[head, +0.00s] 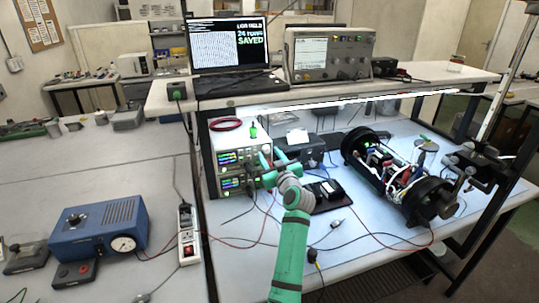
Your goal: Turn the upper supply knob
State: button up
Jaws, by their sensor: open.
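Two bench power supplies are stacked under the shelf, the upper supply (232,158) on top of the lower supply (231,184). Both have lit coloured displays on their front panels. My teal gripper (264,168) is open in front of the right side of the stack, close to the panels. The upper supply's knob cannot be made out; the gripper and wrist cover part of the right side of the panels. Whether a finger touches the upper supply cannot be told.
A black-ended cylinder (441,203) with exposed wiring lies to the right. A dark multimeter-like device (327,190) and thin cables lie on the bench near my arm. A laptop (230,45) and an oscilloscope (330,55) stand on the shelf (300,101) above. A blue box (98,228) stands left.

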jog(key=shift+w+a, duration=0.1)
jog(key=shift+w, duration=0.6)
jog(key=shift+a, duration=0.35)
jog(key=shift+d, duration=0.3)
jog(key=shift+c, duration=0.6)
jog(key=shift+s+d, duration=0.1)
jog(key=shift+d, duration=0.05)
grip_shut()
jog(key=shift+m, duration=0.3)
